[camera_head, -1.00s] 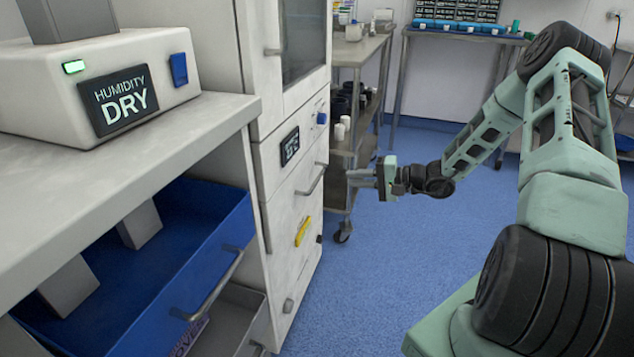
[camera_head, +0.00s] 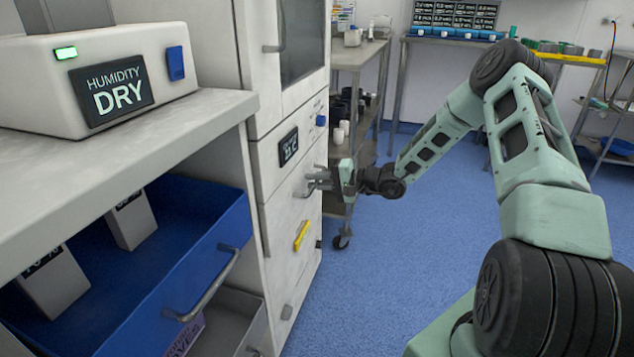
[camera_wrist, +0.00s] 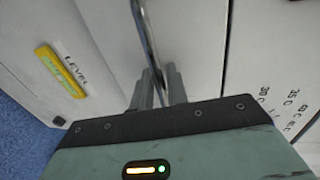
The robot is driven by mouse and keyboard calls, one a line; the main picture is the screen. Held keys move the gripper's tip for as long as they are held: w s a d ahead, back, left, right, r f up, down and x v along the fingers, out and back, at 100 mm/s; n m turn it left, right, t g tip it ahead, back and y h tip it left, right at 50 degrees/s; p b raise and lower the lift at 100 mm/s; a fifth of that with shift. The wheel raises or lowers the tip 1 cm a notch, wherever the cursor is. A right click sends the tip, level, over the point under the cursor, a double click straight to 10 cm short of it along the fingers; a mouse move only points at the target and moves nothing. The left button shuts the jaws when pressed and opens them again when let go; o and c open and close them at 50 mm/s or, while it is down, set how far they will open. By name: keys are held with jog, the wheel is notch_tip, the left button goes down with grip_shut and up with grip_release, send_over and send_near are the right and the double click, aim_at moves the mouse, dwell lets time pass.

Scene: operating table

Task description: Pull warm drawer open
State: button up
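The white cabinet drawer front (camera_head: 283,213) is on the left of the aisle in the head view, below a small dark display (camera_head: 288,147) that looks like a temperature readout. The drawer looks shut. Its metal bar handle (camera_wrist: 147,35) runs down the wrist view and passes between the two fingers of my gripper (camera_wrist: 160,90). In the head view my gripper (camera_head: 318,181) is at the handle, close to the drawer front. The fingers stand on either side of the bar; I cannot tell whether they press on it.
A yellow level strip (camera_head: 301,235) is on the drawer front. To the left, a blue drawer (camera_head: 190,285) stands open under a counter (camera_head: 120,160) with a humidity box (camera_head: 30,90) reading DRY. A metal cart (camera_head: 352,56) stands behind my gripper. The blue floor at right is clear.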

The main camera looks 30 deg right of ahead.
grip_shut()
jog(key=f+p+v, duration=0.2)
jog(key=v, duration=1.1)
jog(key=f+p+v, duration=0.2)
jog(key=f+v, duration=0.1)
jog(key=v, duration=1)
jog(key=shift+s+d, duration=0.35)
jog(key=shift+s, duration=0.2)
grip_release()
jog(key=p+v, duration=0.2)
jog(key=v, duration=1.5)
jog(key=shift+p, duration=0.3)
jog(key=shift+s+r, duration=0.1)
jog(key=shift+s, duration=0.05)
